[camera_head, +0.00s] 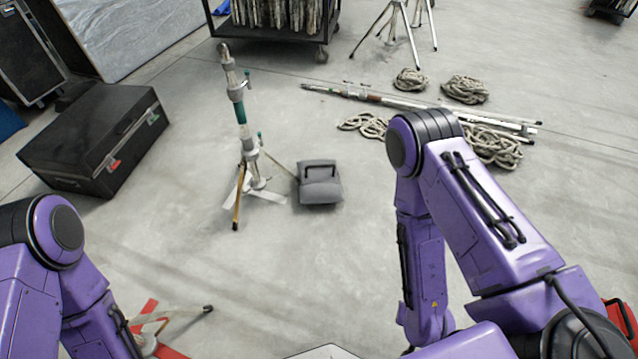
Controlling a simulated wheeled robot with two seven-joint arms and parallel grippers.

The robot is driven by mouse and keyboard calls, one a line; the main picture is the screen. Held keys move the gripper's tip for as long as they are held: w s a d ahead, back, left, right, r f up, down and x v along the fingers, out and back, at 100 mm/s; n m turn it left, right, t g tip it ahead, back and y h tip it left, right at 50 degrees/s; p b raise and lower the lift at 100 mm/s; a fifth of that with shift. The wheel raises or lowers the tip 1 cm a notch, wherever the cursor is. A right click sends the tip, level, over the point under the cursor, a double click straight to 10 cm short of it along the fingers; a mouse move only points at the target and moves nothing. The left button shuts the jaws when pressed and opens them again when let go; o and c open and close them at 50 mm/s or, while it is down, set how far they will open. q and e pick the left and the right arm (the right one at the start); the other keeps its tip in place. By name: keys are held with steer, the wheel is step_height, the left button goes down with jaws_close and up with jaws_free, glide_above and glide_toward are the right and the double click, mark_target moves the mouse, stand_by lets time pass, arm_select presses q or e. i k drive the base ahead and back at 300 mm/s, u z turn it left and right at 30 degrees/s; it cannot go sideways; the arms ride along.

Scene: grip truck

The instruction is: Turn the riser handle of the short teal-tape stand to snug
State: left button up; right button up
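The short stand with teal tape (240,112) stands upright on its legs, left of the middle in the head view. A small handle (247,78) juts from the collar above the tape, and another small teal handle (260,136) sits lower, near the leg hub. How tight either handle is cannot be told. My left and right arms show at the lower left and right, apart from the stand. Neither gripper is in the picture.
A grey sandbag (319,184) lies right of the stand's legs. A black case (95,140) is to the left. Ropes (466,90) and long poles (420,103) lie at the right. A loaded cart (283,36) stands behind. The floor in front is mostly clear.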

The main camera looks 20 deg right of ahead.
mark_target(249, 81)
steer(key=z, duration=0.45)
steer(key=i, duration=1.1)
steer(key=u, duration=0.2)
